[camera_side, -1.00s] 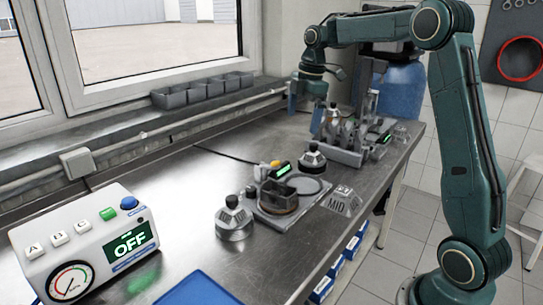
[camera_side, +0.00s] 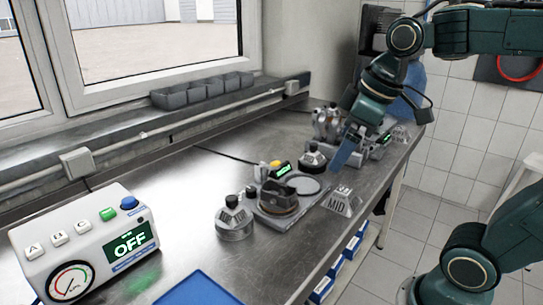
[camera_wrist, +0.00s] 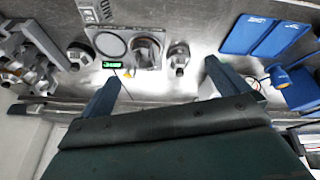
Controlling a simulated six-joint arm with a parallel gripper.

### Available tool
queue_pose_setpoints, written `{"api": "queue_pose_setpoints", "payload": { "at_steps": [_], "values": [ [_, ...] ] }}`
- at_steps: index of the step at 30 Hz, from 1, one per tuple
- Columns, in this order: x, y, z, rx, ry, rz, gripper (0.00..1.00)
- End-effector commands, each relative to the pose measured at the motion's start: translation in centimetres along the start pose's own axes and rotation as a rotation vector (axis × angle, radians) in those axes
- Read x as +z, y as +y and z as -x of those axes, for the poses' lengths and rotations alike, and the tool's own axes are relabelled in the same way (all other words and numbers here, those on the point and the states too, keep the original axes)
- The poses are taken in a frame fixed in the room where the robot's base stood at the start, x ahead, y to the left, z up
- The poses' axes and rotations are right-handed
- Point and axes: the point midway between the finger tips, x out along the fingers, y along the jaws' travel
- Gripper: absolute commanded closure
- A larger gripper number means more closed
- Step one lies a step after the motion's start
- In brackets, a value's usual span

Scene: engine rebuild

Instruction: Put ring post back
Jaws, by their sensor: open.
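I cannot tell for sure which part is the ring post. A flat grey fixture plate (camera_side: 272,222) on the bench carries a flat ring (camera_side: 308,186), a round cup-like part (camera_side: 279,198) and a small green display (camera_side: 281,171). In the wrist view the ring (camera_wrist: 110,45), the cup-like part (camera_wrist: 147,50) and the display (camera_wrist: 111,65) show ahead of my fingers. My gripper (camera_wrist: 162,72) is open and empty, its blue fingers wide apart. In the side view one blue finger (camera_side: 347,152) hangs above the bench near the block marked MID (camera_side: 342,202).
Black-capped metal vessels stand on either side of the plate, one at the front (camera_side: 234,219) and one behind (camera_side: 314,158). A metal engine assembly (camera_side: 327,123) stands farther along the bench. The control box (camera_side: 85,245) reads OFF. Bare bench lies left of the plate.

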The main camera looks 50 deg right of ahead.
Motion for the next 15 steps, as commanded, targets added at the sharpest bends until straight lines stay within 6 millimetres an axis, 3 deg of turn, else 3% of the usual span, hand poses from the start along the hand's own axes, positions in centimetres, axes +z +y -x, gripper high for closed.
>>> {"api": "queue_pose_setpoints", "payload": {
  "at_steps": [9,15],
  "values": [
    [6.0,-3.4,-0.5,0.016,0.079,-0.225,0.00],
    [7.5,-4.0,-0.9,0.017,0.100,-0.288,0.00]
  ]
}}
